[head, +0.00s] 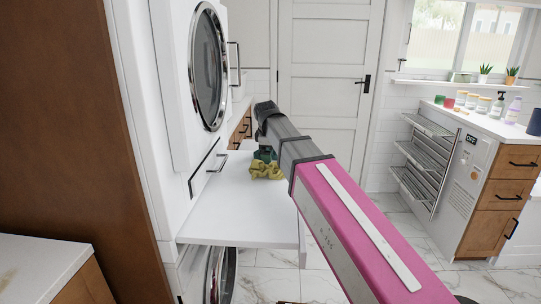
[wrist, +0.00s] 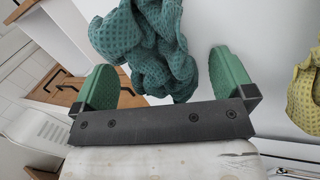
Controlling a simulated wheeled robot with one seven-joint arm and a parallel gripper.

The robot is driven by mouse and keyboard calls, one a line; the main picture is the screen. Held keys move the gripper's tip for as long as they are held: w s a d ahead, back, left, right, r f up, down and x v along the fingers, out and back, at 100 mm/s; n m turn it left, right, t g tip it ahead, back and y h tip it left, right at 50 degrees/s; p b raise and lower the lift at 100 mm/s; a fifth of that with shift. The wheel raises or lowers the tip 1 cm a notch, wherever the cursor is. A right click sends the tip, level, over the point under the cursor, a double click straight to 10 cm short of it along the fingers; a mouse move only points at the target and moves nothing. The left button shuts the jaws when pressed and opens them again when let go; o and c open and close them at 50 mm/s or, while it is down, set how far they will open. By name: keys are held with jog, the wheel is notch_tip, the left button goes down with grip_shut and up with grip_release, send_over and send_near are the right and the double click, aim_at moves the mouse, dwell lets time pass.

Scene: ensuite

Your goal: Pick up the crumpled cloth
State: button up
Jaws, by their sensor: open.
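A crumpled teal-green waffle cloth (wrist: 145,45) fills the middle of the wrist view. A crumpled yellow cloth (wrist: 305,92) is at the right edge of that view, outside the jaws. My gripper (wrist: 163,62) is open, with one green finger on each side of the teal cloth. Whether the fingers touch it I cannot tell. In the head view the yellow cloth (head: 266,171) lies on a white pull-out shelf (head: 225,215). A dark green patch shows just behind it, partly hidden by my arm. My gripper's fingers are not clear there.
The white stacked washer and dryer (head: 180,80) stand left of the shelf. A closed white door (head: 325,80) is behind. A metal rack (head: 428,165) and a counter with jars and bottles (head: 490,110) are at right. The shelf's front part is bare.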

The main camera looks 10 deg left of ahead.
jog(key=c, duration=0.9)
jog(key=shift+o, duration=0.2)
jog(key=shift+r, duration=0.45)
jog(key=v, duration=0.3)
jog(key=shift+w+d+r, duration=0.1)
jog(key=shift+w+r, duration=0.15)
jog(key=shift+r, duration=0.1)
jog(key=s+d+r, duration=0.1)
jog(key=s+r, duration=0.1)
jog(key=s, duration=0.1)
jog(key=s+r, duration=0.2)
jog(key=s, duration=0.2)
jog(key=s+d+r, duration=0.1)
jog(key=s+r, duration=0.1)
jog(key=s, duration=0.2)
jog(key=shift+d+r, duration=0.25)
jog(key=shift+d, duration=0.1)
